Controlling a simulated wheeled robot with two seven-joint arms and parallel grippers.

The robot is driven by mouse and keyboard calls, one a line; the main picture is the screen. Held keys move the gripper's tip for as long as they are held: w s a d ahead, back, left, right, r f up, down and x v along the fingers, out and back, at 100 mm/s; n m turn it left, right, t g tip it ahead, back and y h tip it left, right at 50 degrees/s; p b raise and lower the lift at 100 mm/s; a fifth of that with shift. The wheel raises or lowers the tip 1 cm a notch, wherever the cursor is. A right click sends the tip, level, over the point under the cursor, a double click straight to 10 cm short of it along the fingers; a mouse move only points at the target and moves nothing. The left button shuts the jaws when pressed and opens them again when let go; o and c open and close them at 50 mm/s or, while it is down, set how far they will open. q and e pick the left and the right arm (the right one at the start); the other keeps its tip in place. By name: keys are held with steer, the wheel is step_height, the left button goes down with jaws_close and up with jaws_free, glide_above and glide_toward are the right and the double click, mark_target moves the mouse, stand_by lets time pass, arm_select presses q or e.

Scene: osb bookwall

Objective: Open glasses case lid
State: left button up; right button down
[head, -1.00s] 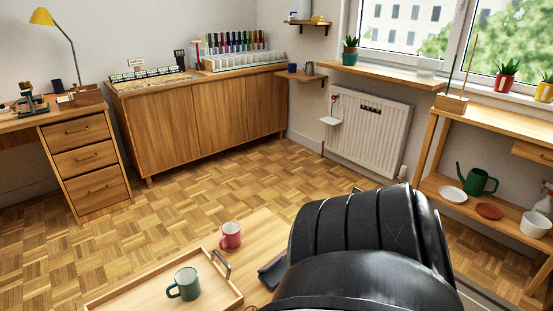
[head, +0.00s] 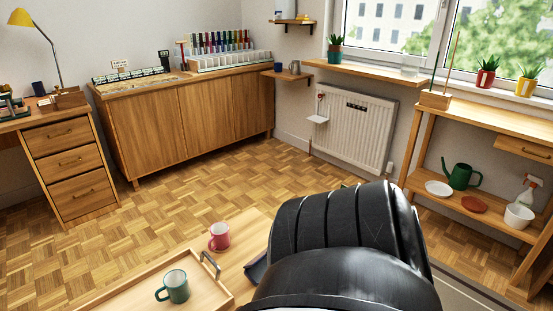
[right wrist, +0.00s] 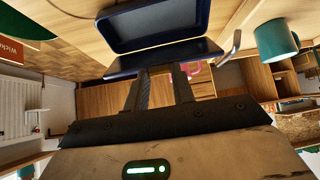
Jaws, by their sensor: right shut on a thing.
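The dark navy glasses case (right wrist: 155,25) stands open in the right wrist view, its recessed blue-grey inside showing. A flat navy part, which looks like the lid (right wrist: 165,54), lies at my right gripper's fingertips. My right gripper (right wrist: 161,72) is shut on that part; the exact contact is partly hidden. In the head view only a small dark corner of the case (head: 257,270) shows beside my large black arm, which covers the rest and the gripper. My left gripper is in neither current view.
On the wooden table, a tray (head: 222,292) with a metal handle holds a green mug (head: 175,287). Open parquet floor lies beyond the table.

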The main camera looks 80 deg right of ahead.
stand_by(0.4)
steer(key=c, duration=1.2)
jaws_free()
steer(key=shift+o, duration=0.2)
arm_select(q)
steer(key=shift+m+g+y, duration=0.4)
steer(key=shift+g+y, duration=0.1)
steer(key=shift+s+a+r+p, duration=0.2)
steer(key=shift+r+p, duration=0.45)
steer(key=shift+p, duration=1.15)
steer(key=shift+s+a+r+p, duration=0.2)
steer(key=shift+r+p, duration=0.5)
steer(key=shift+p, duration=1.15)
steer(key=shift+w+a+r+p, duration=0.1)
steer(key=shift+a+r+p, duration=0.4)
steer(key=shift+p, duration=1.3)
arm_select(e)
steer(key=v, duration=1.6)
arm_select(q)
steer(key=shift+d+r, duration=0.15)
steer(key=shift+d, duration=0.05)
